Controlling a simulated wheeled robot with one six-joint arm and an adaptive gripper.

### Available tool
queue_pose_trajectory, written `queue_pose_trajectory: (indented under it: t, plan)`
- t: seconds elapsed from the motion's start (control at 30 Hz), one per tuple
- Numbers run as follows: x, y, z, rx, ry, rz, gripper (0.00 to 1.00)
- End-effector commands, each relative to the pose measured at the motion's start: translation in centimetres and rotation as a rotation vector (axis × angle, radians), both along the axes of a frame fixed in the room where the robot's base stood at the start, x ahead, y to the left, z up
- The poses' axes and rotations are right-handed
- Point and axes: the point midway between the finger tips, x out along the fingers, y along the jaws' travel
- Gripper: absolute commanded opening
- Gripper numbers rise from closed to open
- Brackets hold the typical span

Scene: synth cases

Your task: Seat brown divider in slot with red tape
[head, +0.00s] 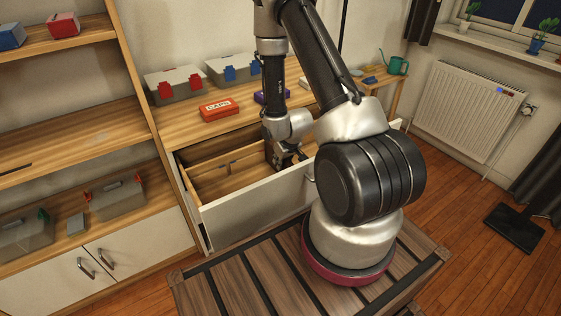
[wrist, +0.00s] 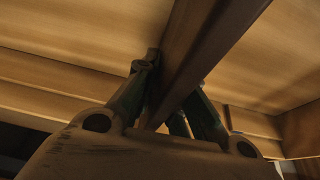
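The brown divider (wrist: 212,45) shows in the wrist view as a long dark board running from the top edge down between my fingers. My gripper (wrist: 170,95) has a finger on each side of it and looks shut on it. In the head view my gripper (head: 284,160) points down inside the open drawer (head: 258,219), near its right part. The divider's lower edge and its contact with any slot are hidden there. I cannot make out the red tape or the slot it marks.
A light wooden partition (head: 226,167) stands in the drawer's left part. On the top above are a red CAPS case (head: 219,109), a clear box with red latches (head: 176,86) and one with blue latches (head: 232,69). Shelves (head: 70,128) stand at left.

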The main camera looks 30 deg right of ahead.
Motion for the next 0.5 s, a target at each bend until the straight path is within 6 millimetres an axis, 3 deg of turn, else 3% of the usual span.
queue_pose_trajectory:
  t: [0.1, 0.5]
  plan:
    - [0.01, 0.0, 0.05, 0.0, 0.0, 0.0, 0.32]
    - [-0.19, -0.01, 0.94, 0.0, -0.001, 0.0, 0.32]
